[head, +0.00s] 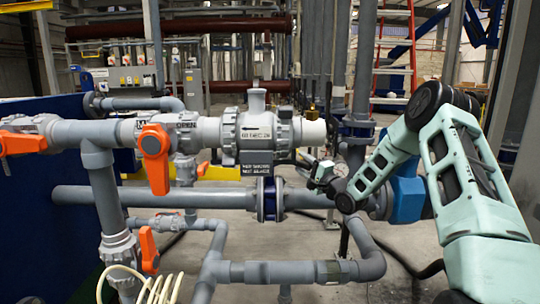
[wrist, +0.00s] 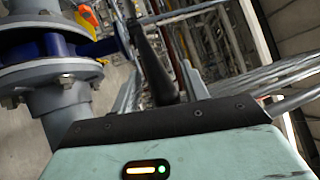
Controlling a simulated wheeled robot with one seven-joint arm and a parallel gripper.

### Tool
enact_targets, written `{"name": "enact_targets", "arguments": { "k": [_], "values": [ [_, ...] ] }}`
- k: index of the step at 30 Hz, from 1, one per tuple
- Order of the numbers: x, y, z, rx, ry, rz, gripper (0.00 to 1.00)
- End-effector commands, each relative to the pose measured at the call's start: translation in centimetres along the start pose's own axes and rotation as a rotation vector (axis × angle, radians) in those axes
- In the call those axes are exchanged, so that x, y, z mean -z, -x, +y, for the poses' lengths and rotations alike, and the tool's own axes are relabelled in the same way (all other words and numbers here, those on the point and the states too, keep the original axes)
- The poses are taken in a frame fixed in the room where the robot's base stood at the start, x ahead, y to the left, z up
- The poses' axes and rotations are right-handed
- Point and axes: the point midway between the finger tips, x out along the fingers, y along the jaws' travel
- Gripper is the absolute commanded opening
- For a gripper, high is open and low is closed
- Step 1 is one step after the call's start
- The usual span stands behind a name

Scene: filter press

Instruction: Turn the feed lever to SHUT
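Several orange valve levers show in the head view. Another orange lever (head: 22,144) lies level at the far left. A smaller one (head: 148,250) hangs lower down. I cannot tell which is the feed lever. My gripper (head: 304,166) is right of them, apart from them, near the blue-edged flange. In the wrist view my gripper (wrist: 160,92) has its fingers apart. A dark rod (wrist: 152,58) shows between them; I cannot tell whether they touch it.
A grey pipe with a blue-edged flange (head: 269,200) runs across below the white valve body (head: 256,135). The flange shows close by in the wrist view (wrist: 52,72). A cream coiled hose (head: 155,288) is at the lower left. Pipes leave little room around my arm.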

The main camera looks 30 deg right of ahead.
Motion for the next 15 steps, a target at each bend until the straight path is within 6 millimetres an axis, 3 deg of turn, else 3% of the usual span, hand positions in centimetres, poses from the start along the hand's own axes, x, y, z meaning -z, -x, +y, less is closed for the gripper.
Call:
{"name": "enact_targets", "arguments": {
  "k": [1,2,15],
  "values": [
    [-0.01,0.01,0.0,0.0,0.0,0.0,0.29],
    [-0.01,0.01,0.0,0.0,0.0,0.0,0.22],
    [-0.2,0.05,0.35,0.001,0.002,-0.003,0.22]
  ]
}}
